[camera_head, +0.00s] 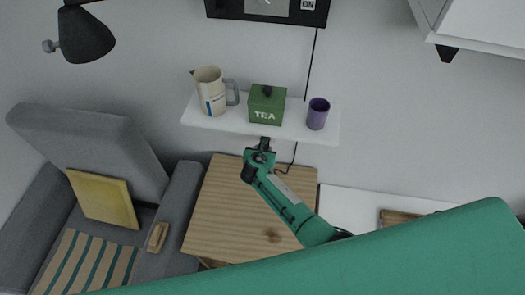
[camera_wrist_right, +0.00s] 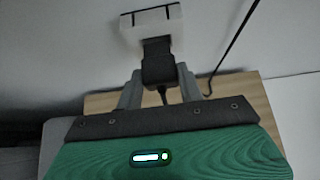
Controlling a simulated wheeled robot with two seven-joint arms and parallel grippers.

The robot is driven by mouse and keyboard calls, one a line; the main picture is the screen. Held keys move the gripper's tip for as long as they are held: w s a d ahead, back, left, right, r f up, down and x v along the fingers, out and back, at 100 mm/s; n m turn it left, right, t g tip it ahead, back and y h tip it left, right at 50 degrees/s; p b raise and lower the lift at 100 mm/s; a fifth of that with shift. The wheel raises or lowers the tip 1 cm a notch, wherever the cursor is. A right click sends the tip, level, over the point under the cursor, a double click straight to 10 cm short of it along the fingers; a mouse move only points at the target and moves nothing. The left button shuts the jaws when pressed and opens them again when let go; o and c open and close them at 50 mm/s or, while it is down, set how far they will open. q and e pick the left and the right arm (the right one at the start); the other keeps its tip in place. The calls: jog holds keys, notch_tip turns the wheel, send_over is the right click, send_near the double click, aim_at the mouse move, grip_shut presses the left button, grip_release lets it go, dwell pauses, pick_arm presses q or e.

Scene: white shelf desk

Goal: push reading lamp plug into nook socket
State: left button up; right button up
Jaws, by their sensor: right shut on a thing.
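A black plug (camera_wrist_right: 158,68) is held between the two grey fingers of my right gripper (camera_wrist_right: 158,84) in the right wrist view. The plug's top end meets or sits very close to the lower face of a white socket box (camera_wrist_right: 140,32) on the wall. I cannot tell how deep it is in. In the head view my right gripper (camera_head: 262,150) is just below the white shelf, and the socket is hidden there. A black reading lamp (camera_head: 86,36) hangs at the upper left. My left gripper is out of view.
The white shelf (camera_head: 230,122) carries a jug (camera_head: 210,92), a green tea box (camera_head: 267,105) and a purple cup (camera_head: 317,114). A dark cord (camera_head: 312,65) runs down the wall. A wooden table top (camera_head: 235,215) lies below, beside a grey armchair (camera_head: 90,140).

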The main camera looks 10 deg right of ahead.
jog(key=shift+w+d, duration=0.25)
jog(key=shift+w, duration=0.3)
jog(key=shift+w+d, duration=0.2)
jog(key=shift+w, duration=0.35)
jog(key=o, duration=1.2)
jog(key=shift+c, duration=0.2)
jog(key=shift+s+a+r, duration=0.1)
jog(key=shift+s+r, duration=0.15)
jog(key=shift+s, duration=0.05)
jog(key=s+a+r+b, duration=0.1)
jog(key=s+a, duration=0.4)
jog(key=s, duration=0.7)
jog(key=shift+s+a+b, duration=0.2)
jog(key=shift+s+b, duration=0.15)
jog(key=shift+b, duration=0.1)
jog(key=shift+r, duration=0.1)
